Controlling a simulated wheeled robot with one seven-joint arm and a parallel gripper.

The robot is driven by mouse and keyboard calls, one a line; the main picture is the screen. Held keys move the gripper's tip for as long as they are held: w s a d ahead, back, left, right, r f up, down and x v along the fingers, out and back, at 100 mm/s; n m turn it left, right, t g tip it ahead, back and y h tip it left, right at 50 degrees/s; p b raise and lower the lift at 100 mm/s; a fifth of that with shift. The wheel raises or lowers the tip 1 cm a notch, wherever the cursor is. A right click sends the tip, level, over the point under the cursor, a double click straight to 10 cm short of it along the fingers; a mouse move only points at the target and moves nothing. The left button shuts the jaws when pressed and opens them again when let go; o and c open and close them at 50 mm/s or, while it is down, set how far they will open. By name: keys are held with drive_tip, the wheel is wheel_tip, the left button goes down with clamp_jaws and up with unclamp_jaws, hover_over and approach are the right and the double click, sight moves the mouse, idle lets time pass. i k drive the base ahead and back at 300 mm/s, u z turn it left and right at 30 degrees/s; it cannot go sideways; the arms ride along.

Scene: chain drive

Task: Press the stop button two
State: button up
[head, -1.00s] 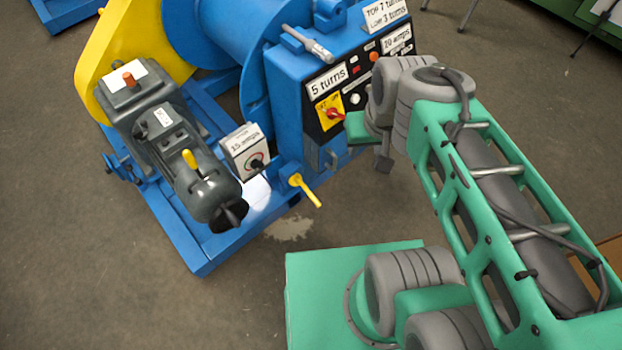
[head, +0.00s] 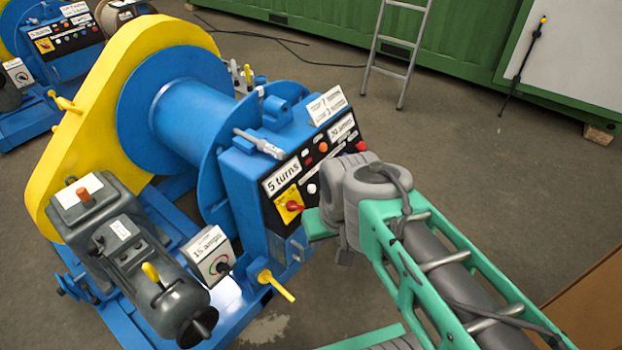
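The control panel (head: 276,216) is a black face on the blue winch's box, in the middle of the head view. It carries a yellow plate with a red rotary switch (head: 291,206), a white button (head: 311,189), small red buttons (head: 309,161) and a red button (head: 361,146) at its right end. I cannot read which is stop button two. My green and grey arm reaches in from the lower right, and its grey wrist covers the panel's lower right part. My gripper (head: 345,256) is mostly hidden behind the wrist, close in front of the panel; its fingers cannot be made out.
The blue winch has a drum (head: 195,115), a yellow chain guard (head: 75,160) and a grey motor (head: 150,275). A yellow lever (head: 277,286) sticks out below the panel. A second winch (head: 60,50) stands at the upper left. A ladder (head: 398,45) leans behind; open floor lies between.

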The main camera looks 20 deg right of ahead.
sight(362, 146)
drive_tip(key=z, duration=0.5)
drive_tip(key=k, duration=0.65)
drive_tip(key=z, duration=0.7)
drive_tip(key=i, duration=1.1)
drive_tip(key=u, duration=1.15)
drive_tip(key=i, duration=0.55)
drive_tip(key=u, duration=0.6)
